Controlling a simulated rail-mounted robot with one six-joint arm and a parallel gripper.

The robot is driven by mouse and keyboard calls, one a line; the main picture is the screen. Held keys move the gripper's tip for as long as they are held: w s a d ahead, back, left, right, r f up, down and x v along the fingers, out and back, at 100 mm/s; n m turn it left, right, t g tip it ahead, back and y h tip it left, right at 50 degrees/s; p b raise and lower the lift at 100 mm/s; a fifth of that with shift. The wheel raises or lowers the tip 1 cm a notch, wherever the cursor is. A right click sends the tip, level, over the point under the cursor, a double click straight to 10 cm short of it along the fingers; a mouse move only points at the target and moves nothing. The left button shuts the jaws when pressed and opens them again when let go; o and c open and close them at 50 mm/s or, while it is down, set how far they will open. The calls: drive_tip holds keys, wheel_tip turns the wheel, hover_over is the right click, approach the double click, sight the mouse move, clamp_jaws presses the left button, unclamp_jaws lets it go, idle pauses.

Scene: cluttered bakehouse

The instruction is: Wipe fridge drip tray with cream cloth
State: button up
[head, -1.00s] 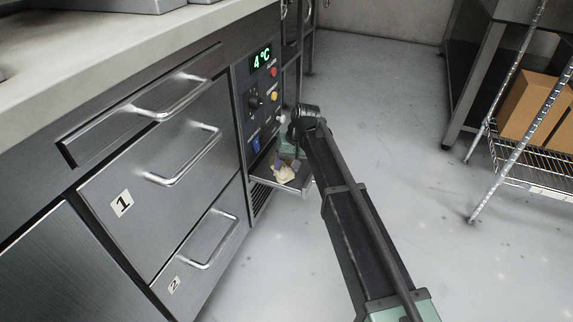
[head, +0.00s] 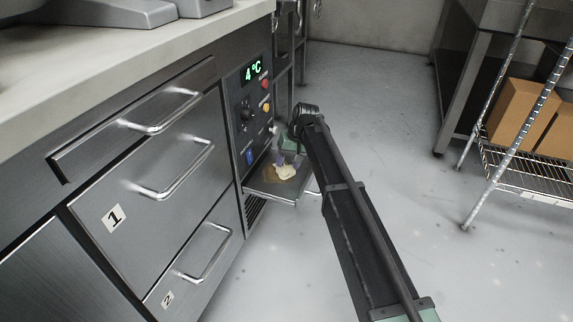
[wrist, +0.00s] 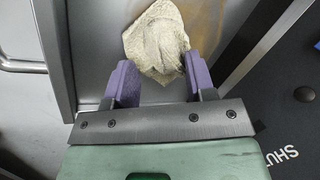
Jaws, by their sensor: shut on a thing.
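The cream cloth (head: 286,171) is bunched on the fridge drip tray (head: 284,197), a shallow metal tray pulled out below the control panel. A brownish stain (head: 268,174) shows on the tray left of the cloth. In the wrist view the cloth (wrist: 158,38) lies at and beyond my purple fingertips, against the tray floor (wrist: 95,45), with brown staining (wrist: 247,52) to its right. My gripper (wrist: 160,80) is shut on the cloth, whose held part is partly hidden. My gripper also shows in the head view (head: 288,163), pointing down over the tray.
The control panel (head: 247,115) with knob, buttons and a 4°C display rises above the tray. Drawers with bar handles (head: 175,190) stand left. A wire shelf (head: 520,170) with cardboard boxes (head: 525,108) stands right. The floor (head: 400,150) between is clear.

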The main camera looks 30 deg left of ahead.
drive_tip(key=shift+w+a, duration=0.25)
drive_tip(key=shift+w, duration=0.7)
drive_tip(key=shift+w+a, duration=0.2)
drive_tip(key=shift+w, duration=0.75)
drive_tip(key=shift+r, duration=0.1)
